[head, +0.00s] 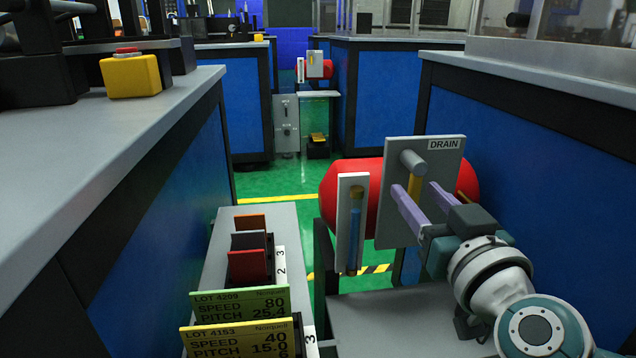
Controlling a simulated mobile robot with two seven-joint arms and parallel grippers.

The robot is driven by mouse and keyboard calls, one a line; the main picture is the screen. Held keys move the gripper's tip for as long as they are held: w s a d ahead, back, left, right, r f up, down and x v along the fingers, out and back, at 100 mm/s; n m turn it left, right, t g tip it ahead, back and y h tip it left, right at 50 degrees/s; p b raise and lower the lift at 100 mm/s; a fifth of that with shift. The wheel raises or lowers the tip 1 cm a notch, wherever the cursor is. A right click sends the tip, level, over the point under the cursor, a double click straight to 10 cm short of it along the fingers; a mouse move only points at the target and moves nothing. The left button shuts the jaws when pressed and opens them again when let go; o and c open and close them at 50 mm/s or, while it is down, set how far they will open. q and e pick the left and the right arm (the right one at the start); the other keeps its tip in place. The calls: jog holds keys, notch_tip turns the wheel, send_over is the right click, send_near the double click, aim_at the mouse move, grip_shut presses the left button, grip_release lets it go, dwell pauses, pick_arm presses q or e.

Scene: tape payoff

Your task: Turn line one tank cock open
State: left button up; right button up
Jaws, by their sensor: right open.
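A red tank (333,190) stands right of centre behind a grey plate marked DRAIN (445,144). On the plate a grey round pivot (412,161) carries a yellow cock handle (414,192) that points down. My right gripper (414,187) reaches in from the lower right. Its two purple fingers are apart, one on each side of the handle as seen from here. I cannot tell whether they touch it. A sight gauge (353,240) with a blue column and a yellow top stands left of the plate. My left gripper is not in view.
A narrow grey stand (222,240) holds lot cards (240,338) and coloured tabs at lower left. Blue-sided machines line both sides; the left one (180,100) carries a yellow box (131,76) with a red button. Another red tank (320,66) stands far back. Green floor (270,182) lies between.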

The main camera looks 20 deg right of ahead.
jog(key=shift+x, duration=1.15)
jog(key=shift+a, duration=0.1)
grip_shut()
dwell(0.5)
